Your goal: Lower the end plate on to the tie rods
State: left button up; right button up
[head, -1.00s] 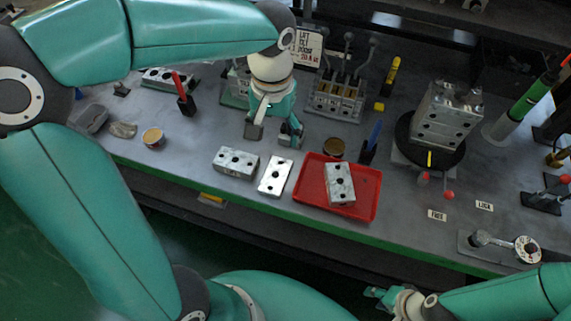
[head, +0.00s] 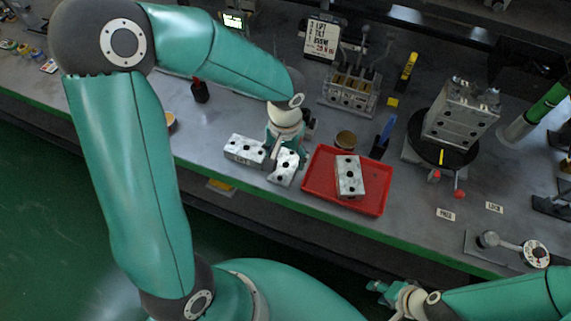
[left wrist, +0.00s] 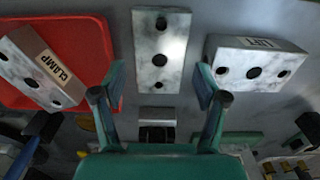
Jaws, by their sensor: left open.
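The end plate appears to be the unlabelled flat silver plate with a row of dark holes. It lies on the bench in the head view (head: 282,175) and fills the top middle of the left wrist view (left wrist: 160,45). My left gripper (head: 286,160) is open above it and partly hides it. My right gripper (head: 384,292) is at the bottom, too small to judge.
A block labelled LIFT (left wrist: 255,62) lies close beside the plate. A block labelled CLAMP (left wrist: 35,65) lies in the red tray (head: 318,185) on the other side. A lever valve bank (head: 350,92) stands behind. The bench is clear between tray and turntable labels.

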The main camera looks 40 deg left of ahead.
aim_at(286, 167)
pick_arm(q)
jog(key=shift+f, duration=1.45)
jog(key=c, duration=1.2)
jog(key=shift+o, duration=0.2)
jog(key=shift+w+r, duration=0.1)
jog(key=shift+r, duration=0.1)
